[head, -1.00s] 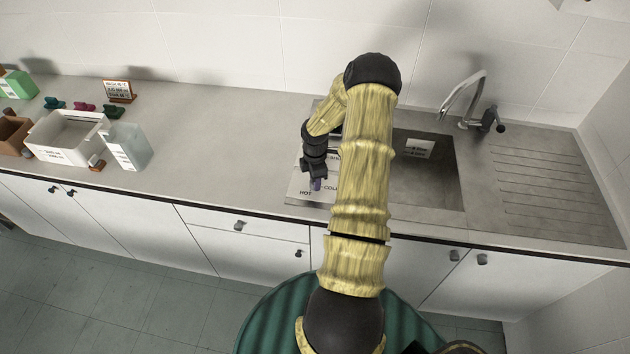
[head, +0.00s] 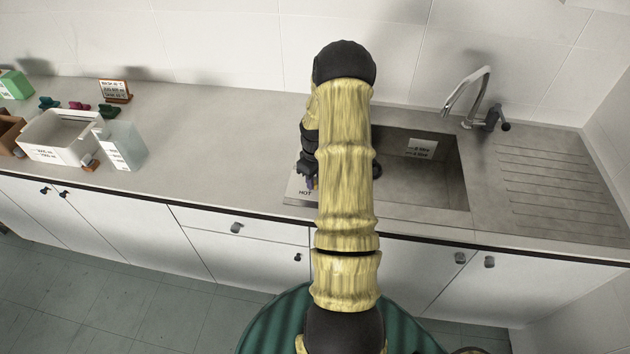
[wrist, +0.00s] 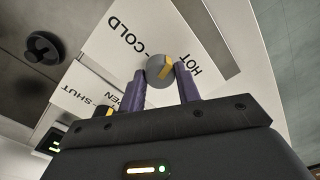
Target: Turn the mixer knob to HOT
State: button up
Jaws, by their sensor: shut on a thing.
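The mixer knob (wrist: 154,72) is grey and round with a yellow stripe, in the wrist view. It sits on a pale plate (wrist: 95,45) printed COLD and HOT. The stripe slants to the upper right, with the HOT print on its right and COLD to the upper left. My gripper (wrist: 160,76) has its purple fingers on either side of the knob and is shut on it. In the head view my arm hides the knob and most of the plate; the HOT print (head: 305,193) shows just left of the arm.
A second small control (wrist: 103,109) by the SHUT and OPEN print is partly hidden by my gripper. The sink (head: 440,185) and tap (head: 466,95) lie right of my arm.

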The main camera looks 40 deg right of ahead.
jog(key=m+b, duration=0.1)
jog(key=m, duration=0.3)
jog(key=shift+f+m+b, duration=0.15)
jog(key=shift+m+b, duration=0.15)
jog(key=shift+b, duration=0.1)
jog(key=shift+m+b, duration=0.7)
jog(key=shift+m, duration=1.6)
jog(key=o, duration=1)
jog(key=shift+r, duration=0.25)
notch_tip(320, 180, up, 17)
jog(key=b, duration=0.3)
